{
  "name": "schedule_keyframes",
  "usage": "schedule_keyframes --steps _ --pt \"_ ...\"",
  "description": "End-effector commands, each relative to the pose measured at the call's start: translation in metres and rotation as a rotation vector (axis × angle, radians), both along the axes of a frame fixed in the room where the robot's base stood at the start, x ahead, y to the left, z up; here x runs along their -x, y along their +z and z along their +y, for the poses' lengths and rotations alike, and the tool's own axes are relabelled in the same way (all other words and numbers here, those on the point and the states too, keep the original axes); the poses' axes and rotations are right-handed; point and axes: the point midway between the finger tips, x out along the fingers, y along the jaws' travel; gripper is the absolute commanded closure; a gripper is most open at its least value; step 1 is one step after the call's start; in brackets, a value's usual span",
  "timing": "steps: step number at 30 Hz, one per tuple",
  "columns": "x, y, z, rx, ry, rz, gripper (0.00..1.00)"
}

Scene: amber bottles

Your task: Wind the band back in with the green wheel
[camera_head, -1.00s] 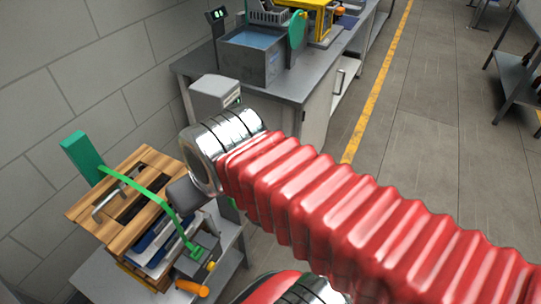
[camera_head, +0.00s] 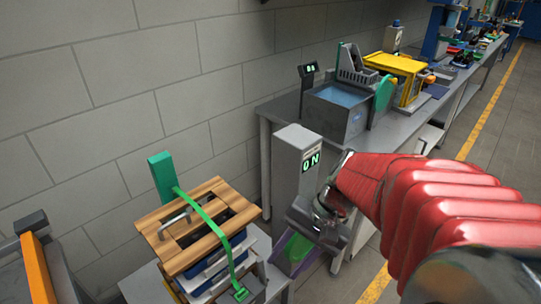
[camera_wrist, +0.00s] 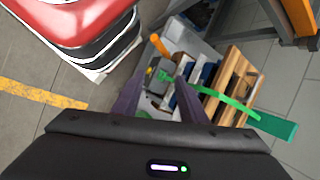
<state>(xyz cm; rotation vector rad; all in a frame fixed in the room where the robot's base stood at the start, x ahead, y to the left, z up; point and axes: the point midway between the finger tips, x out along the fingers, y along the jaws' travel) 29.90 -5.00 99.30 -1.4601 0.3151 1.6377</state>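A green band (camera_head: 203,214) runs over the wooden lid (camera_head: 178,238) of a stack, from a tall green block (camera_head: 163,176) behind it down to a green fitting (camera_head: 241,294) at the front. The band also shows in the wrist view (camera_wrist: 228,101). There, a grey box carries an orange handle (camera_wrist: 158,44) and a small green part (camera_wrist: 165,76). I cannot tell for sure which green part is the wheel. My gripper (camera_head: 292,252) is right of the stack. In the wrist view its purple fingers (camera_wrist: 160,82) are apart, with nothing held; the green part appears between them, farther off.
A grey post with a lit display (camera_head: 311,160) stands close behind my gripper. A bench with a water tank (camera_head: 336,118) and yellow machine (camera_head: 398,66) is beyond. An orange-edged grey stand (camera_head: 40,270) is at left. Floor is clear at right.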

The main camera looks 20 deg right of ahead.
Motion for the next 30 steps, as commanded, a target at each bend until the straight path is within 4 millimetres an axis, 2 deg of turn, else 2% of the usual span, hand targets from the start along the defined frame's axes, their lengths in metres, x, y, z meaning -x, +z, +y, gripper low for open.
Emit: schedule_keyframes --steps 11,17,23,30 --pt "-0.012 -0.020 -0.039 -0.357 -0.366 0.113 0.61" --pt "-0.019 -0.027 -0.069 -0.552 -0.560 0.133 0.61" --pt "-0.022 -0.034 -0.107 -0.752 -0.752 0.124 0.61" --pt "-0.016 -0.045 -0.163 -0.993 -0.978 0.073 0.61"
